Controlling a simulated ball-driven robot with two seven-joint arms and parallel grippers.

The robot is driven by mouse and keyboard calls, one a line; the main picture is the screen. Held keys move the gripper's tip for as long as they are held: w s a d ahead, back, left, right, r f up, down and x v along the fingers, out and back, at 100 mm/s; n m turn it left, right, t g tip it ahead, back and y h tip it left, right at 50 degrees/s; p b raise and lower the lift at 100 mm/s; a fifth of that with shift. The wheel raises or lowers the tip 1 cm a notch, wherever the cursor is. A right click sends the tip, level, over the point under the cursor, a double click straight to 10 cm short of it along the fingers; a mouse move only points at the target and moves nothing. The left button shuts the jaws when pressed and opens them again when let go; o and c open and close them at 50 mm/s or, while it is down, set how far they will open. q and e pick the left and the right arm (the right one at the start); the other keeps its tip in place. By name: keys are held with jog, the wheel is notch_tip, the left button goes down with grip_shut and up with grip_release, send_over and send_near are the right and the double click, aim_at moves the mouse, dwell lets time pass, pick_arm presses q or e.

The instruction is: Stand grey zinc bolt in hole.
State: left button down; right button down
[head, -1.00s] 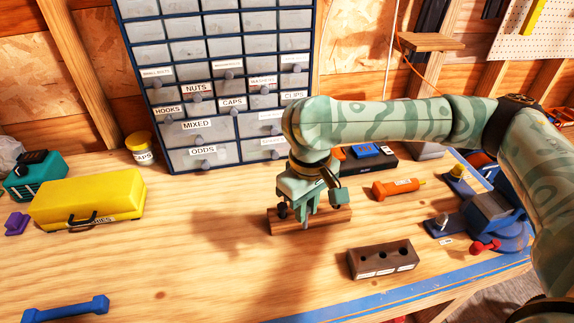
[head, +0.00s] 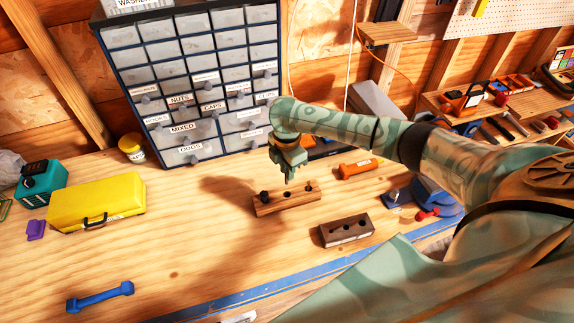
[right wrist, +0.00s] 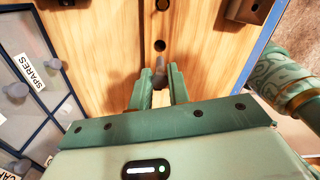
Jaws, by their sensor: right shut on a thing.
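The grey zinc bolt (right wrist: 160,66) is between the fingers of my right gripper (right wrist: 158,85) in the right wrist view. In the head view the right gripper (head: 288,168) points down, above and just behind the light wooden block (head: 287,203). The block has an open hole (head: 287,194) in its middle. A dark-headed bolt (head: 264,195) stands at its left end, and something small stands at its right end. In the wrist view a dark hole (right wrist: 160,45) shows just beyond the bolt. The fingers hide part of the bolt. My left gripper is out of view.
A dark block with holes (head: 345,231) lies front right of the light block. An orange tool (head: 358,168) and a blue vise (head: 435,195) are to the right. The drawer cabinet (head: 190,80) stands behind.

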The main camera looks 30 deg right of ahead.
aim_at(287, 183)
jog(key=shift+r+p, duration=0.15)
jog(key=shift+p, duration=0.2)
jog(key=shift+f, duration=0.35)
jog(key=shift+f+b, duration=1.15)
jog(key=shift+f, duration=1.4)
jog(key=shift+p, duration=0.4)
jog(key=shift+f+b, duration=0.85)
jog(key=shift+f, duration=0.75)
jog(key=c, duration=1.3)
grip_release()
jog(key=shift+o, duration=0.2)
jog(key=shift+r, duration=0.1)
